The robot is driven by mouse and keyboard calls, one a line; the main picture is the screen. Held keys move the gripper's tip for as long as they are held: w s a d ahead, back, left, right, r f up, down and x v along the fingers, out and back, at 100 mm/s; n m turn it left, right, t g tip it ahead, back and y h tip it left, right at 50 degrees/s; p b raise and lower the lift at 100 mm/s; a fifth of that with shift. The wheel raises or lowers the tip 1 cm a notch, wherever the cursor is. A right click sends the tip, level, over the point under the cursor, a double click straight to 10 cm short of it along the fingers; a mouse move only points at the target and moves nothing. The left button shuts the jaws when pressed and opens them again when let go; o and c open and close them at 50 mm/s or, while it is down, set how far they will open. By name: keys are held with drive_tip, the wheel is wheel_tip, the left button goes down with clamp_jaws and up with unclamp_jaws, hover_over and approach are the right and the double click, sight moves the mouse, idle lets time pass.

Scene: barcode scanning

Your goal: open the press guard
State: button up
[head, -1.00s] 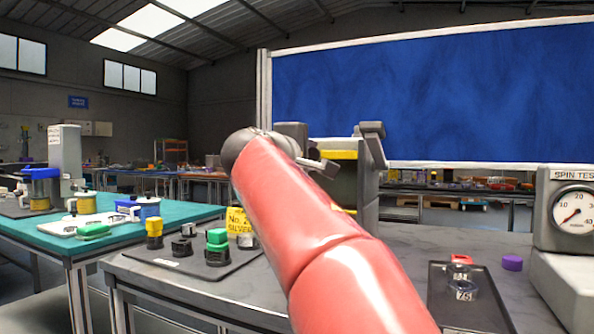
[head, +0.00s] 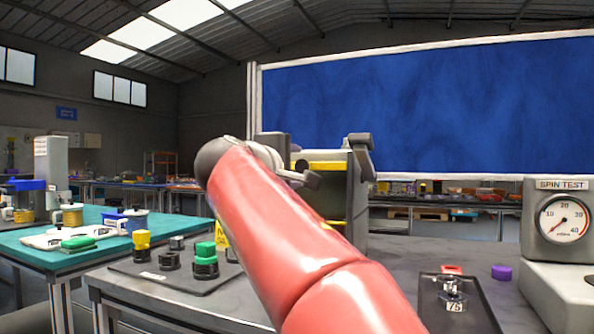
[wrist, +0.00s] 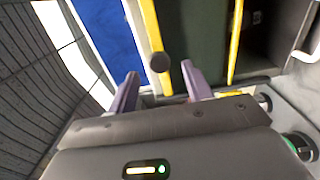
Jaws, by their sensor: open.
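The press (head: 358,195) stands behind my red arm in the head view, a grey machine with a yellow strip (head: 320,166) near its top. My arm hides much of its front and left side. In the wrist view, the guard (wrist: 176,35) appears as a dark panel with yellow edging. A dark round knob (wrist: 160,62) sits beside the yellow edge, in line with the gap between my fingertips. My gripper (wrist: 162,85) is open, with its two purplish fingers on either side of that gap. I cannot tell whether they touch the knob or guard.
A black tray (head: 480,318) with small parts lies front right, near a purple cap (head: 502,272) and the spin tester (head: 562,225). A dark mat (head: 150,277) with knobs lies left of my arm. A green-topped table (head: 25,250) stands further left.

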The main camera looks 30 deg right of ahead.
drive_tip(key=v, duration=0.5)
drive_tip(key=shift+b, duration=0.3)
